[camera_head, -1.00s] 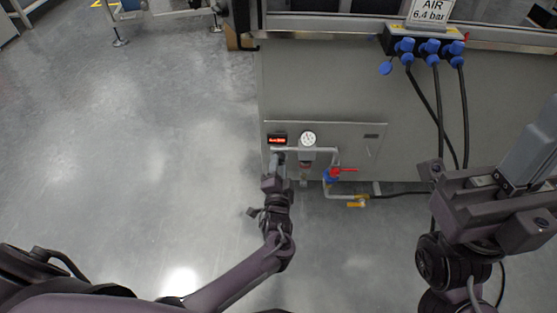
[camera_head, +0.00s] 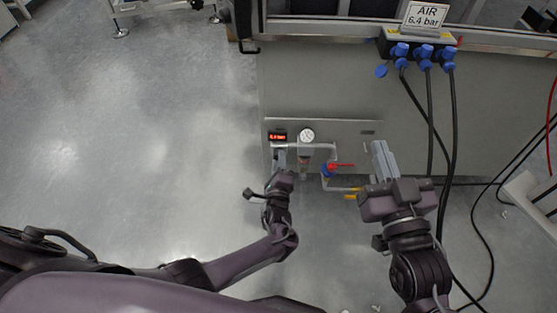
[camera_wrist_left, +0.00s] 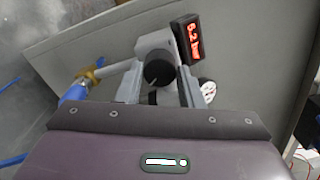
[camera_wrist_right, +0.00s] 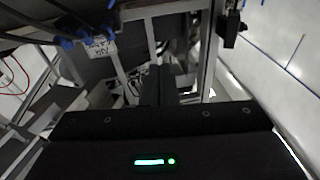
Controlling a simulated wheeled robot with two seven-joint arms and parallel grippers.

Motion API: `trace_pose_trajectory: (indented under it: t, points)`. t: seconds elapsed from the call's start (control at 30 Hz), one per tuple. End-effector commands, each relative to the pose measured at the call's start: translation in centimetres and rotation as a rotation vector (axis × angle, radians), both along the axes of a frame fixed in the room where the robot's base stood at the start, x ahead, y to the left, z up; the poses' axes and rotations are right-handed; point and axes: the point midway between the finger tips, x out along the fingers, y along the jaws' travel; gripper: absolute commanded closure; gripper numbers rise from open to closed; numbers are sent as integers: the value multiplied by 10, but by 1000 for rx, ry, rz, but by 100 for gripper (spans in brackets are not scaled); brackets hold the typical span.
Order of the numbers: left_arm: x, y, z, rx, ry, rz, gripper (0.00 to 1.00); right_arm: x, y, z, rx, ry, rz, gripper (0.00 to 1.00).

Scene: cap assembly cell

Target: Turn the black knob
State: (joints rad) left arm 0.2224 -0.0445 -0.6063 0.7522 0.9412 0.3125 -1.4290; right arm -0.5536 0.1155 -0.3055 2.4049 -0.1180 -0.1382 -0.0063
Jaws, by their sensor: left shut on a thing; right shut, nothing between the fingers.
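The black knob (camera_wrist_left: 157,72) sits between the fingers of my left gripper (camera_wrist_left: 160,80) in the left wrist view. The gripper is shut on it from its two sides. In the head view my left gripper (camera_head: 279,162) is at the left end of the wall panel, below the red display (camera_head: 278,136), and hides the knob. In the left wrist view the lit red display (camera_wrist_left: 194,42) is beside the knob, and its digits seem to read about 6.2. My right gripper (camera_head: 381,148) is shut and empty, in front of the panel's right side.
A round white gauge (camera_head: 307,135) is right of the display. A pipe with a red-handled valve (camera_head: 342,166) runs further right. Blue connectors (camera_head: 425,52) with black hoses hang above. A sign (camera_head: 425,15) reads AIR 6.4 bar. Open floor (camera_head: 130,150) lies left.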

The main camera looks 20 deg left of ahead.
Motion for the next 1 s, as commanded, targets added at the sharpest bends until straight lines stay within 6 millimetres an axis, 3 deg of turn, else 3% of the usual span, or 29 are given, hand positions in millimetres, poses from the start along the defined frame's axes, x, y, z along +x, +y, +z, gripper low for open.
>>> trace_pose_trajectory:
  t: [0.2,0.5,1.0]
  points:
    - [1,-1,1,199,58,-2,89,-5,2,-47,-83,204,9,100]
    - [1,-1,1,473,136,-2,89,-19,1,-95,-167,408,21,100]
    - [0,-1,0,849,246,-2,89,-39,-3,-135,-241,589,34,100]
